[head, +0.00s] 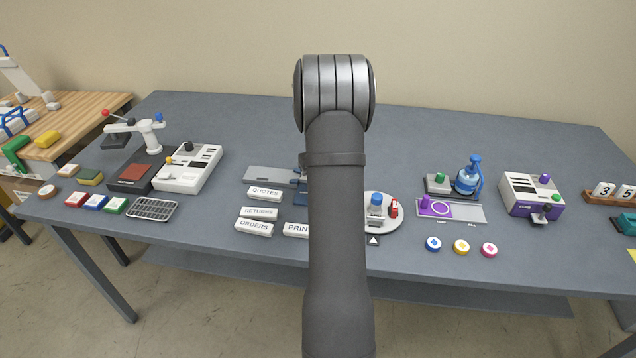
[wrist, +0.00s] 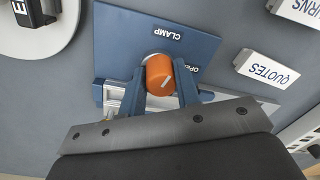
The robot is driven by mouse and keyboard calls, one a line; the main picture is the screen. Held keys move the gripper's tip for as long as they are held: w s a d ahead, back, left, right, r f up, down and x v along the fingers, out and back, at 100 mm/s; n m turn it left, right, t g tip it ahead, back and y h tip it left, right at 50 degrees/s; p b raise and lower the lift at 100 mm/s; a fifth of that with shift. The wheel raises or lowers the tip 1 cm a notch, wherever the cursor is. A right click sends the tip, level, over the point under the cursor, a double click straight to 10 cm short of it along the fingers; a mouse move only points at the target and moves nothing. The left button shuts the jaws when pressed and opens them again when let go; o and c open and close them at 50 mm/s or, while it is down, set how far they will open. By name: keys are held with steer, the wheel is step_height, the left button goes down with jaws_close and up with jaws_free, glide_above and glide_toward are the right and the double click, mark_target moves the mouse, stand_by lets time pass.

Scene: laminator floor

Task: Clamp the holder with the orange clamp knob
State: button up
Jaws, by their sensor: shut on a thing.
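The orange clamp knob (wrist: 160,76) sits on a blue plate (wrist: 118,40) in the wrist view. The plate carries the words CLAMP and OPEN, and the OPEN label is partly covered. In the head view my arm hides the knob and most of the holder; a blue part (head: 298,184) and a grey plate (head: 268,174) show left of the arm.
White blocks marked QUOTES (head: 265,193), RETURNS (head: 259,213) and ORDERS (head: 254,228) lie left of my arm. A round light plate (head: 384,223) with blue and red items stands to its right. The back of the grey table (head: 450,130) is clear.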

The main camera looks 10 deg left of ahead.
steer(key=o, duration=1)
steer(key=shift+c, duration=0.2)
step_height(320, 180, up, 17)
steer(key=shift+w+d+r, duration=0.2)
steer(key=shift+d, duration=0.15)
